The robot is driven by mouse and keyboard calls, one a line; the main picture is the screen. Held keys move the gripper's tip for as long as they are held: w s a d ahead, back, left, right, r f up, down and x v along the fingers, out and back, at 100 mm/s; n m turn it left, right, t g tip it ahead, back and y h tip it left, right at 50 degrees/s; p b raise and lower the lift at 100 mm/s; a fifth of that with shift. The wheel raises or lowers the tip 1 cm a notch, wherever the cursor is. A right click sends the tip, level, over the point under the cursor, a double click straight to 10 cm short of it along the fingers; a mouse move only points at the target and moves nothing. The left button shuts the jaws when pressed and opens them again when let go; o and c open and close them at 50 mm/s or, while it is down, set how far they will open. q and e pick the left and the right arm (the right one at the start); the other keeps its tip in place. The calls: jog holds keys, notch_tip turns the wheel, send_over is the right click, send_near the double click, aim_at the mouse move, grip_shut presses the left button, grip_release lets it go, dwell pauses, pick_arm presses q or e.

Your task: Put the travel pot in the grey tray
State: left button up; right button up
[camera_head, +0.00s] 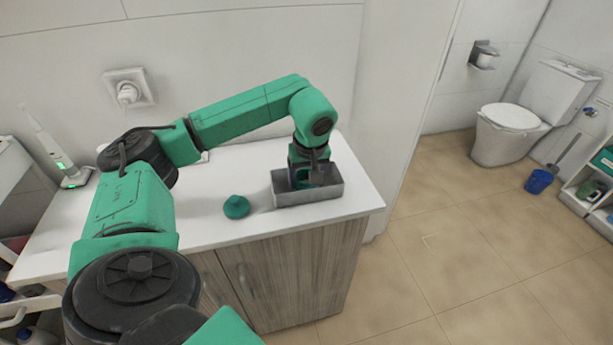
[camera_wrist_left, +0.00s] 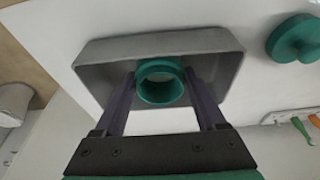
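The grey tray (camera_head: 325,192) is an open rectangular box near the right end of the white counter. The travel pot (camera_wrist_left: 160,82), a small green round pot with an open mouth, is inside the tray in the left wrist view. My left gripper (camera_wrist_left: 161,76) points down into the tray, with one dark finger on each side of the pot. The fingertips appear to touch the pot's sides. In the head view the gripper (camera_head: 308,180) hides most of the pot. Whether the pot touches the tray floor cannot be told. My right gripper is not in view.
A rounded teal object (camera_head: 236,207) lies on the counter left of the tray, and shows in the left wrist view (camera_wrist_left: 296,40). An electric toothbrush (camera_head: 60,155) stands at the counter's far left. The counter's front edge is close to the tray.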

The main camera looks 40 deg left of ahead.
pick_arm(q)
jog(key=shift+o, duration=1.4)
jog(key=shift+r, duration=0.25)
jog(key=shift+d+r, duration=0.1)
jog(key=shift+r, duration=0.25)
jog(key=v, duration=1.1)
jog(key=shift+p, duration=0.45)
